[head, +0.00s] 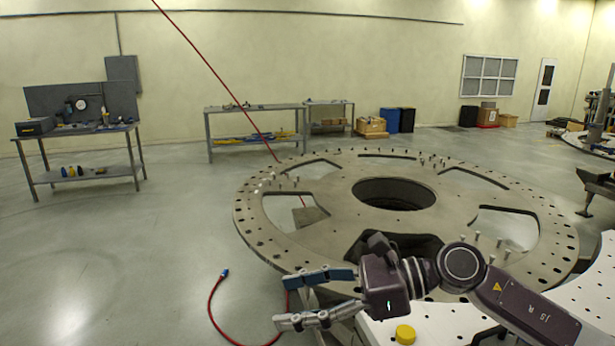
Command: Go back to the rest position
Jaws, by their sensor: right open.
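My right gripper (281,302) shows at the bottom middle of the head view, its arm coming in from the lower right. Its two fingers point left and stand wide apart with nothing between them. It is over the near edge of the large round turret plate (330,227), which has a round central hole, several cut-outs and many rim holes. Several bolts stand upright on the plate. My left gripper is not in view.
A white surface with a yellow cap (405,334) lies below my right wrist. A red hose (211,307) with a blue end lies on the floor at left. A red line hangs down over the plate. Workbenches (85,130) stand far back.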

